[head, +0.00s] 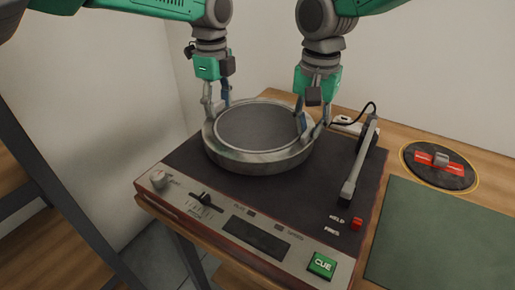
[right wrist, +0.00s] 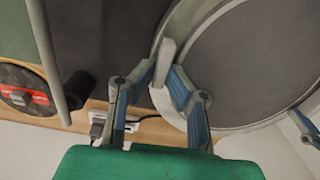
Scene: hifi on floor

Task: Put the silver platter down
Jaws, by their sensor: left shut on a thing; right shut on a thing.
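The silver platter (head: 262,157), a round dish with a raised pale rim and dark grey inner face, is over the left part of the turntable deck (head: 190,159). It looks level; I cannot tell whether it touches the deck. My left gripper (head: 217,107) is shut on the rim at its back left. My right gripper (head: 312,125) is shut on the rim at its right. In the right wrist view, the blue-padded fingers of my right gripper (right wrist: 165,85) straddle the rim of the platter (right wrist: 240,70). The deck under the platter is hidden.
The tonearm (head: 360,165) runs along the deck's right side, close to my right gripper. Controls and a green CUE button (head: 322,265) line the front. A black disc with a red piece (head: 440,165) and a green mat (head: 440,235) lie right on the wooden table.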

